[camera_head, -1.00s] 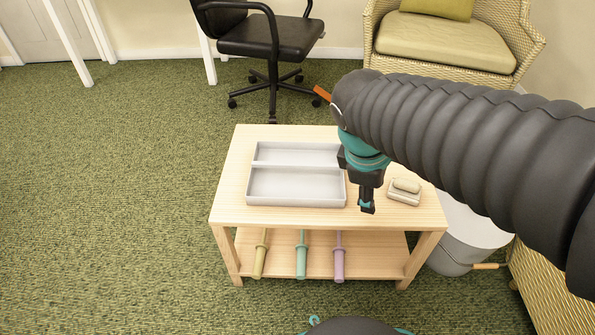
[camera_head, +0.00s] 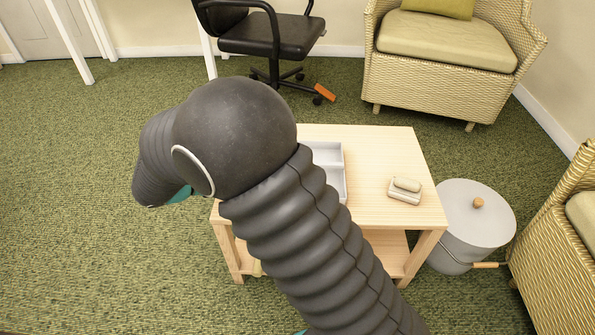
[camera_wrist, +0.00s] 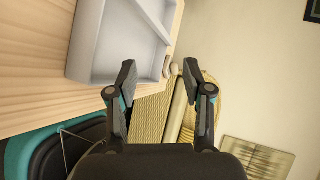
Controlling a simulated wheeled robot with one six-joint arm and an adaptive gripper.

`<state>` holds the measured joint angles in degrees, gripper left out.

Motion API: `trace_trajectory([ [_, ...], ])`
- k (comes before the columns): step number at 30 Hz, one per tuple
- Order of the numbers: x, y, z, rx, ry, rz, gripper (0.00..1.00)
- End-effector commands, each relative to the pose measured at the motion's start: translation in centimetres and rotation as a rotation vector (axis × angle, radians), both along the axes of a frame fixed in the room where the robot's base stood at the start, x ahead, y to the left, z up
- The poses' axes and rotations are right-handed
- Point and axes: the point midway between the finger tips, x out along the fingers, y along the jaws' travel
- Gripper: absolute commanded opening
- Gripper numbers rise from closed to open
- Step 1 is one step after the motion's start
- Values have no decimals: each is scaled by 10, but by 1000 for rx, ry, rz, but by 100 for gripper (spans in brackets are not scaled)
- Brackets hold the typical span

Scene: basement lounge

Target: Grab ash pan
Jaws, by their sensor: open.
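A shallow pale grey tray with two compartments (camera_head: 334,160) lies on the light wooden table (camera_head: 375,150); my arm covers most of it. A grey lidded pail (camera_head: 480,222) with a wooden knob stands on the carpet right of the table. I cannot tell for sure which of these is the ash pan; the tray is the pan-like one. The tray (camera_wrist: 82,45) also shows at the upper left in the wrist view.
A small block on a pale dish (camera_head: 405,190) sits on the table's right side. A wicker armchair (camera_head: 447,60) and a black office chair (camera_head: 265,40) stand behind. An orange object (camera_head: 325,92) lies by the office chair. Carpet at left is open.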

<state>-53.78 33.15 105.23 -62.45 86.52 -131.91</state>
Motion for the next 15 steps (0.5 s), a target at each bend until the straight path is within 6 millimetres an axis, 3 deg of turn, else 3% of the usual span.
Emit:
trace_trajectory([
  [5, 5, 5, -8, -55, 29, 41, 51],
  [15, 37, -41, -28, -53, 29, 40, 51],
])
